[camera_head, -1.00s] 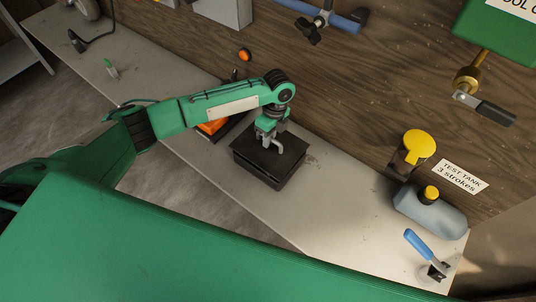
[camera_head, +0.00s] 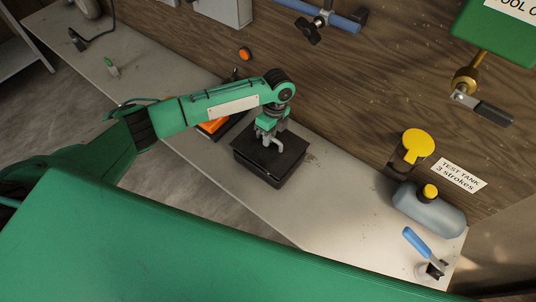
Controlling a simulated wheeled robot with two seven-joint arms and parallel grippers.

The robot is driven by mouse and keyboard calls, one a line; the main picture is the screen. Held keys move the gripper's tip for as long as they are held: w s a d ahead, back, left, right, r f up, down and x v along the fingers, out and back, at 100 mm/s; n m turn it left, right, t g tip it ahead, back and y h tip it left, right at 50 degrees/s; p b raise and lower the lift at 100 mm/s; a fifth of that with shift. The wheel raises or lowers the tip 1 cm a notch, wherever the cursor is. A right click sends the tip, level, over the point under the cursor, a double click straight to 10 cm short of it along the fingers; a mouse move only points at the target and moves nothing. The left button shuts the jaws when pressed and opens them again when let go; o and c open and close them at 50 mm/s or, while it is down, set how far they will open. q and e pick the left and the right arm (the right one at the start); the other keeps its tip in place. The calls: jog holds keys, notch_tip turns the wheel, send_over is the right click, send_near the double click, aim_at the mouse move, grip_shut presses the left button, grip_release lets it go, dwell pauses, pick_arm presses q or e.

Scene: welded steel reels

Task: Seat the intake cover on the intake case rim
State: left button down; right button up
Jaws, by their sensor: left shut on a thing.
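The intake case (camera_head: 266,172) is a black box on the grey bench. A flat black cover (camera_head: 286,152) lies over its top, roughly in line with it; whether it is fully down on the rim is too small to tell. My left gripper (camera_head: 268,142) points down onto the middle of the cover and is shut on a part of it. The fingers and wrist hide the part that is held. My right gripper is not in view.
An orange and black item (camera_head: 213,126) lies just left of the case. The bench (camera_head: 310,220) is clear to the right, up to a grey bottle with a yellow cap (camera_head: 428,208) and a blue-handled tool (camera_head: 420,246). A wooden wall (camera_head: 340,90) stands behind.

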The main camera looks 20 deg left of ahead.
pick_arm(q)
jog(key=shift+f, duration=1.5)
dwell(3.2)
jog(key=shift+r+p, duration=0.1)
jog(key=shift+p, duration=0.2)
dwell(0.4)
jog(key=c, duration=1.4)
grip_release()
